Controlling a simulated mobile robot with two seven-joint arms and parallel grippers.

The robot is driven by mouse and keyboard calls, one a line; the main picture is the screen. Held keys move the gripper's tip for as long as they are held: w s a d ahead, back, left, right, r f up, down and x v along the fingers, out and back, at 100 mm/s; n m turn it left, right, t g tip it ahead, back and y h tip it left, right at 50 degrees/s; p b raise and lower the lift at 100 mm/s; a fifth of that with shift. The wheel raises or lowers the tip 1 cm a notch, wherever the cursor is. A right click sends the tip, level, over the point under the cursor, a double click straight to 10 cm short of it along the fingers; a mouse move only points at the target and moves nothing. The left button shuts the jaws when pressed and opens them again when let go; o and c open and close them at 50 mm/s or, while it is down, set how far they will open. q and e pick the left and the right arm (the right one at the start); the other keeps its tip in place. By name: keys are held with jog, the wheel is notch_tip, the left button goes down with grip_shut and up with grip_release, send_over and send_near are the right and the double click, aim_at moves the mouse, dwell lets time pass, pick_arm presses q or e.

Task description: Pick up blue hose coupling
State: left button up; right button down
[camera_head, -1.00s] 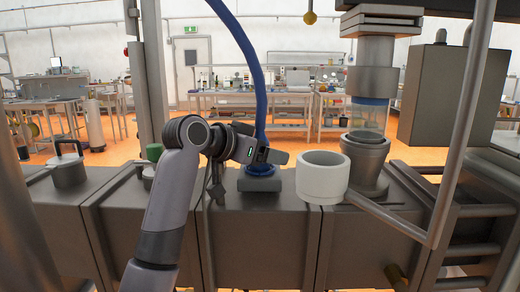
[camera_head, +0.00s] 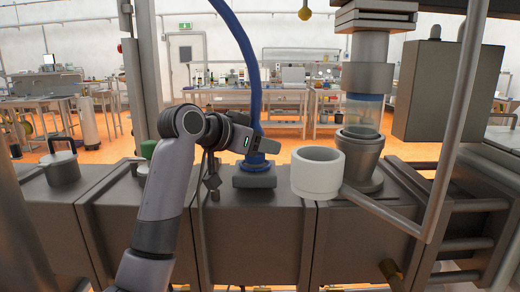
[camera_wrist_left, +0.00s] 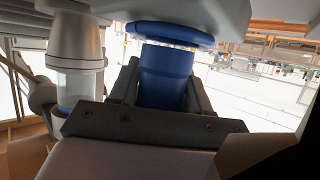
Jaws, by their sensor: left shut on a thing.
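The blue hose coupling (camera_head: 255,161) sits at the low end of a blue hose, on a grey square port on top of the machine. In the left wrist view the coupling (camera_wrist_left: 166,75) is a blue cylinder with a wide flange, between the two dark fingers. My left gripper (camera_head: 266,147) is shut on the coupling; it also shows in the left wrist view (camera_wrist_left: 160,88). In the head view the gripper partly hides the coupling, and I cannot tell if it is clear of its port. My right gripper is not in view.
A white cup-shaped part (camera_head: 318,173) stands right of the coupling. Beyond it is a glass-and-metal column (camera_head: 363,110). A bent metal pipe (camera_head: 463,120) crosses the right side. A lidded pot (camera_head: 61,166) is at the left. The blue hose (camera_head: 247,65) rises upward.

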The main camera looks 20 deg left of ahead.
pick_arm(q)
notch_tip(320, 180, up, 25)
dwell(1.5)
jog(key=shift+f, duration=0.1)
